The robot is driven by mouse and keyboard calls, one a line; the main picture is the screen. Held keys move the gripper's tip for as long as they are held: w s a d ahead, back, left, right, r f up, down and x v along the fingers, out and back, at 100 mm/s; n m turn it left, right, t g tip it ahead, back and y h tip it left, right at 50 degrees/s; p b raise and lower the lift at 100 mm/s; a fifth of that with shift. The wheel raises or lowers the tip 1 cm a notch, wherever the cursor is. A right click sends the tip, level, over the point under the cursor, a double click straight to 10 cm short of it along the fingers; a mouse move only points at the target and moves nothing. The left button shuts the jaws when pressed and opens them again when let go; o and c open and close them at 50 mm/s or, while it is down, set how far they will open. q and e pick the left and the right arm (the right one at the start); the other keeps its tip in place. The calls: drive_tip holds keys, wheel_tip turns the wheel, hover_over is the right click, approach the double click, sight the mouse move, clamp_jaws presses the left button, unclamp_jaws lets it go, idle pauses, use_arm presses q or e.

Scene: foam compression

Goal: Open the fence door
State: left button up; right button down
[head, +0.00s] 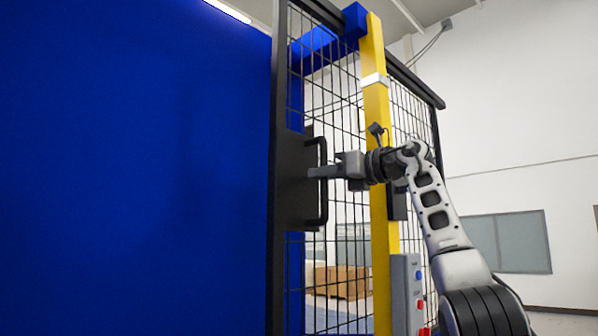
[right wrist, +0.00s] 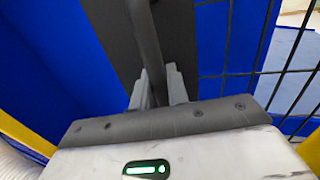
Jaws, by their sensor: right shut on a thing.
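The fence door is a black-framed mesh panel (head: 277,250) that stands ajar, angled away from the yellow post (head: 377,110). Its black bar handle (head: 323,205) is mounted on a dark plate at the door's edge. My right gripper (head: 318,172) reaches in from the right at the handle. In the right wrist view the handle bar (right wrist: 148,45) runs between the two grey fingers (right wrist: 158,88), which are shut on it. The fingertips are partly hidden by the bar. My left gripper is not in view.
A large blue panel (head: 130,170) fills the left side. A grey control box (head: 407,290) with blue and red buttons is on the yellow post, close to my right arm. More mesh fence (head: 415,120) stands behind the post. Cardboard boxes (head: 342,282) show through the mesh.

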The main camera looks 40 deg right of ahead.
drive_tip(key=shift+d, duration=0.4)
drive_tip(key=c, duration=1.5)
unclamp_jaws()
drive_tip(key=shift+o, duration=0.2)
drive_tip(key=b+v, duration=0.2)
drive_tip(key=v, duration=1.4)
